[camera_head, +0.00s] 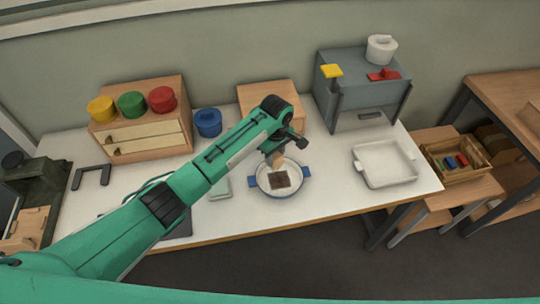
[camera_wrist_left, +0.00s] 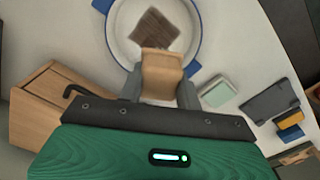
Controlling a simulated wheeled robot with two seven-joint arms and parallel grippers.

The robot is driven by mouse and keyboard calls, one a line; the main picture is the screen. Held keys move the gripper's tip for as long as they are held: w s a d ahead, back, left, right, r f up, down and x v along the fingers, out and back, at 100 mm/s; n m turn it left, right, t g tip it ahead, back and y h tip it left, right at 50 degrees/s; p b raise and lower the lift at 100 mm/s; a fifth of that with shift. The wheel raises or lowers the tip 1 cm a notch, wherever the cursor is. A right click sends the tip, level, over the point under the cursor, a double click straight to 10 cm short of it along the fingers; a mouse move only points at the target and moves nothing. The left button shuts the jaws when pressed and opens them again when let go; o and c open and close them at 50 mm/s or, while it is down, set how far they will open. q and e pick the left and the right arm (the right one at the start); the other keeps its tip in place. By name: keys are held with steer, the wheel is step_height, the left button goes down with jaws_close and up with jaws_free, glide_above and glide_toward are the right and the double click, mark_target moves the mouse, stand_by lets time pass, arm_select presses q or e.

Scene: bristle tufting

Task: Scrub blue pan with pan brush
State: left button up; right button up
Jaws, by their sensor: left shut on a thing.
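The blue pan (camera_head: 293,191) stands on the white table with a pale inside and blue side handles. It also shows at the top of the left wrist view (camera_wrist_left: 190,42). The pan brush has a wooden handle (camera_wrist_left: 162,72) and a dark brown bristle head (camera_head: 281,180), which lies over the pan's inside. Whether the bristles touch the pan floor I cannot tell. My left gripper (camera_head: 277,150) is above the pan, shut on the brush handle; its fingers sit on both sides of the handle in the left wrist view. My right gripper is not in view.
A wooden box (camera_head: 258,95) and blue pot (camera_head: 208,123) stand behind the pan. A pale green block (camera_head: 220,188) lies left of it. A white tray (camera_head: 385,164) is to the right, before a grey cabinet (camera_head: 361,90). The table between pan and tray is clear.

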arm_select(q)
steer(key=shift+f, duration=3.45)
